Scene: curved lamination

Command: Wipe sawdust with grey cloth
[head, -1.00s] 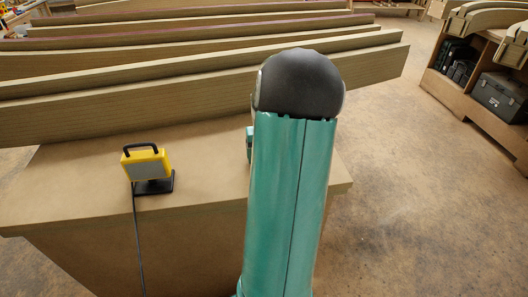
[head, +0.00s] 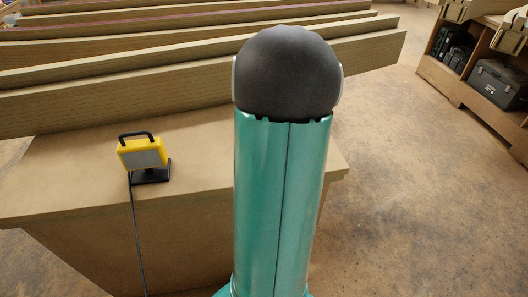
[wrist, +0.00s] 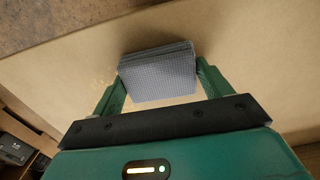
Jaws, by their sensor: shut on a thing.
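In the wrist view, my gripper (wrist: 160,80) is shut on the grey cloth (wrist: 160,78), a folded pad with a fine grid texture held between the two green fingers. The cloth is over a tan board surface (wrist: 250,50); I cannot tell whether it touches it.
A yellow work lamp (head: 142,153) with a black stand and cable sits on the bench top (head: 80,180), left of my arm. Long curved laminated beams (head: 180,88) lie across the back of the bench. A shelf with a dark toolbox (head: 497,85) stands at right; the floor between is clear.

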